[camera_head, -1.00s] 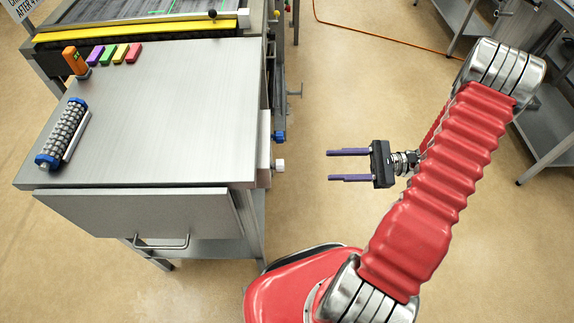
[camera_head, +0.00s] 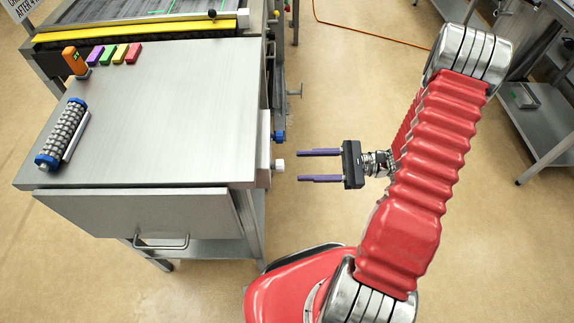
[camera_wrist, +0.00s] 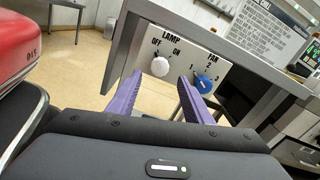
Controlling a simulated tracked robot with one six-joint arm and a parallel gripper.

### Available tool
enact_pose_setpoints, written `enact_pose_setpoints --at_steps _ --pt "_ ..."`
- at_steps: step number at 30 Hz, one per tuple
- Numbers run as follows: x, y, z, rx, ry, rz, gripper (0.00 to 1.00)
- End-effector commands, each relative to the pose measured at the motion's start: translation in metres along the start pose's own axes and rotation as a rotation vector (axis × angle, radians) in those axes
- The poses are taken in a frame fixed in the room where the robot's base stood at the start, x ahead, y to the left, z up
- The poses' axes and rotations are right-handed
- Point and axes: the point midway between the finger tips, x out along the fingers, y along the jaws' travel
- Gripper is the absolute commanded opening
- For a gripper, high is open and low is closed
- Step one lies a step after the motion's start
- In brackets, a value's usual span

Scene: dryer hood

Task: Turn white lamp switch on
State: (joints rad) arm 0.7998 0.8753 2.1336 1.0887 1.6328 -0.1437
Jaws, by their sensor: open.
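The white lamp switch (camera_wrist: 160,67) is a round knob on a light panel marked LAMP, with OFF at left and ON at right. A small dark mark at its top seems to lie nearer OFF. In the head view the white switch (camera_head: 279,165) sticks out from the right side of the steel table. My gripper (camera_head: 301,166) is open and empty, its two purple fingers pointing left at the switch, a short gap away. In the wrist view the white switch shows between the fingers of my gripper (camera_wrist: 159,80).
A blue fan knob (camera_wrist: 205,83) sits right of the lamp switch, close to a finger. The steel table (camera_head: 180,110) bears a roller (camera_head: 64,132) and coloured blocks (camera_head: 118,53). The floor (camera_head: 330,95) beside it is clear.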

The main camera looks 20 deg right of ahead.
Motion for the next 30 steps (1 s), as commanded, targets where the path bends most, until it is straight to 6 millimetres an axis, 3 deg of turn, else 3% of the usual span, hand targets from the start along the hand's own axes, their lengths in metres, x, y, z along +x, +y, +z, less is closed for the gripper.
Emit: enact_pose_setpoints --at_steps 6,12,24,30 --pt "0.032 0.000 0.001 0.000 -0.001 0.003 0.46" --pt "0.051 0.000 0.000 0.000 0.000 0.002 0.46" --pt "0.057 0.000 0.000 -0.001 0.000 0.000 0.46" --pt "0.056 0.000 0.000 0.000 0.000 0.000 0.32"
